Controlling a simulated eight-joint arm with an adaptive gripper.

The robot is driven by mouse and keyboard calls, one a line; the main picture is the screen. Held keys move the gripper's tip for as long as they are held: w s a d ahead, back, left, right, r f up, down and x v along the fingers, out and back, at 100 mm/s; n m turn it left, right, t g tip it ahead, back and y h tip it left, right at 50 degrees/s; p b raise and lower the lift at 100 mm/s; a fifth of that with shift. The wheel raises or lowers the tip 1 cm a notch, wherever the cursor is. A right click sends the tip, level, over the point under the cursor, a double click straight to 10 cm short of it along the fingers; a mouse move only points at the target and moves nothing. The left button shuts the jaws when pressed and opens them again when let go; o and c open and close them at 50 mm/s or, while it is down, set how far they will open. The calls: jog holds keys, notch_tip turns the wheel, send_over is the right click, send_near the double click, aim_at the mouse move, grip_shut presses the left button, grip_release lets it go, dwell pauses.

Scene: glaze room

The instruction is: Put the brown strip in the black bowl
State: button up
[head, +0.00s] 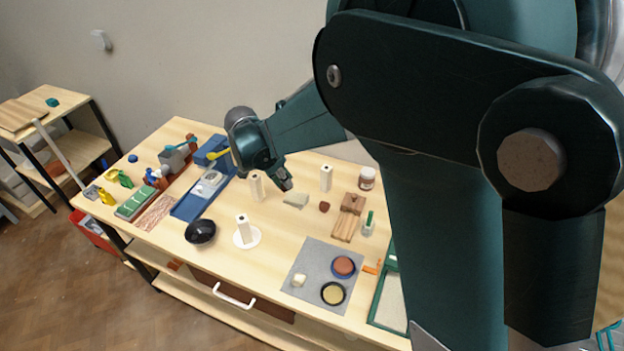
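The black bowl (201,236) is a dark, round, glossy thing near the front edge of the table, left of centre. A flat, reddish-brown streaked strip (155,212) lies at the table's left, beside a green box; it looks like the brown strip, but I cannot be sure. My gripper (286,184) hangs over the middle of the table, pointing down and right, well away from both the bowl and the strip. It is small and dark here, and its fingers do not show clearly enough to tell open from shut.
A white upright roll on a round base (243,231) stands right of the bowl. Wooden blocks (344,228) and a grey mat (311,257) with round dishes are to the right. My arm hides the table's right side.

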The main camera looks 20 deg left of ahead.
jog(key=s+a+n+y, duration=0.1)
jog(key=s+a+n, duration=0.2)
jog(key=s+a, duration=0.9)
jog(key=r+n+y, duration=0.1)
jog(key=n, duration=0.1)
send_over(203, 240)
jog(key=shift+r, duration=0.2)
jog(key=shift+f+b, duration=0.15)
jog(key=shift+b, duration=0.15)
jog(key=shift+f+b, duration=1.8)
jog(key=shift+f, duration=3.55)
jog(key=o, duration=0.7)
